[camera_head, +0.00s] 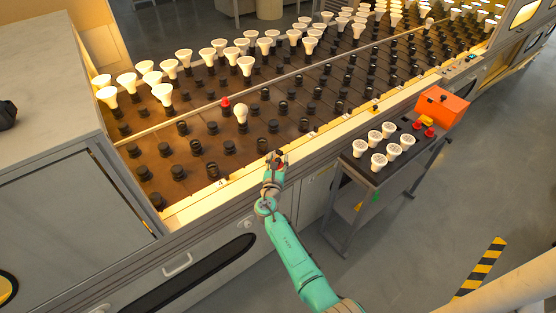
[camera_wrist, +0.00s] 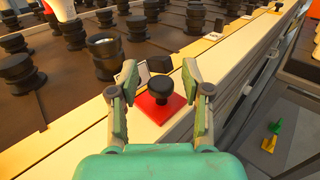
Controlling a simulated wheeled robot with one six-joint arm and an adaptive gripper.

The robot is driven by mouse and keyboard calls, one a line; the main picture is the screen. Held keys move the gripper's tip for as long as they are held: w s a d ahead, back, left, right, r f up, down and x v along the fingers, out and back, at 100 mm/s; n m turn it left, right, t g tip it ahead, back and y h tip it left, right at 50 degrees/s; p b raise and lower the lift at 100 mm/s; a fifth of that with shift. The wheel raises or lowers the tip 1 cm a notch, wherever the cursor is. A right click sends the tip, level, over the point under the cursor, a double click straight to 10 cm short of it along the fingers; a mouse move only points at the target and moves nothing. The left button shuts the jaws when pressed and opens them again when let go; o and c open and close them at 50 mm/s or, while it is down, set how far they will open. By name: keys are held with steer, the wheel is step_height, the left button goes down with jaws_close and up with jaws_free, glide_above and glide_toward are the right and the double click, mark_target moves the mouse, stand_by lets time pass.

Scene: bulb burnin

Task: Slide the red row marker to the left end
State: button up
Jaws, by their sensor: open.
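The red row marker (camera_wrist: 150,117), a flat red square with a black knob (camera_wrist: 176,89), sits on the pale front ledge (camera_wrist: 100,130) of the rack. In the wrist view my gripper (camera_wrist: 161,88) is open, with one finger on each side of the knob and visible gaps between them. In the head view my gripper (camera_head: 277,157) is over the front ledge and hides most of the marker. The ledge (camera_head: 190,208) runs on to the lower left, where its left end shows.
Rows of black sockets (camera_head: 228,147) and white bulbs (camera_head: 162,92) fill the rack behind the ledge. A yellow marker (camera_head: 375,107) sits farther right on the ledge. A side cart (camera_head: 372,175) with several bulbs and an orange box (camera_head: 442,106) stands at the right.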

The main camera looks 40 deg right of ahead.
mark_target(194, 212)
jaws_close()
stand_by(0.3)
steer(key=a, duration=2.3)
steer(key=s+a, duration=0.1)
steer(key=a, duration=1)
steer(key=shift+a, duration=0.4)
steer(key=shift+a, duration=0.1)
jaws_free()
steer(key=shift+s, duration=0.1)
